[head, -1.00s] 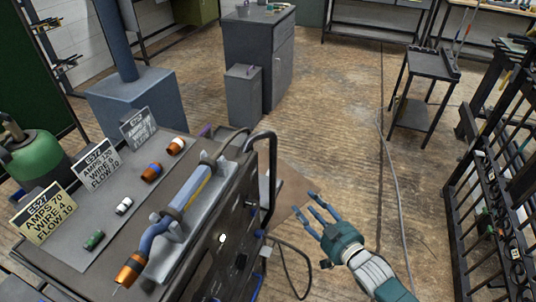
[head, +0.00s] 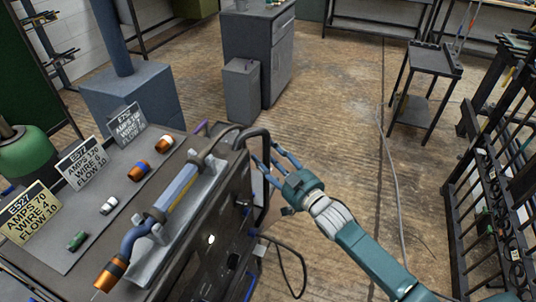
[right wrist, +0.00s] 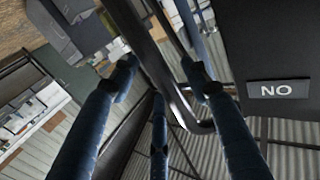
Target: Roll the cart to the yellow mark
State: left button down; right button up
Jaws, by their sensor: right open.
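The dark cart (head: 190,272) stands at the lower left of the head view. A torch, coloured nozzles and setting signs are on its top. Its black bar handle (head: 263,207) rises at its right end. My right gripper (head: 268,165) is open, with its blue fingers at the upper part of the handle. In the right wrist view the handle (right wrist: 160,65) passes between the spread fingers of my right gripper (right wrist: 160,82). Contact cannot be told. The yellow mark and my left gripper are not in view.
A grey bin (head: 241,90) and cabinet (head: 284,55) stand beyond the cart. A small dark stand (head: 428,70) and a black rack (head: 490,190) are on the right.

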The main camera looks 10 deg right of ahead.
jog(key=shift+w+a, duration=0.1)
jog(key=shift+w, duration=0.15)
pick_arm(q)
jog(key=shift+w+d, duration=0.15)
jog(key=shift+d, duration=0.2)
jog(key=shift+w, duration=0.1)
pick_arm(e)
grip_shut()
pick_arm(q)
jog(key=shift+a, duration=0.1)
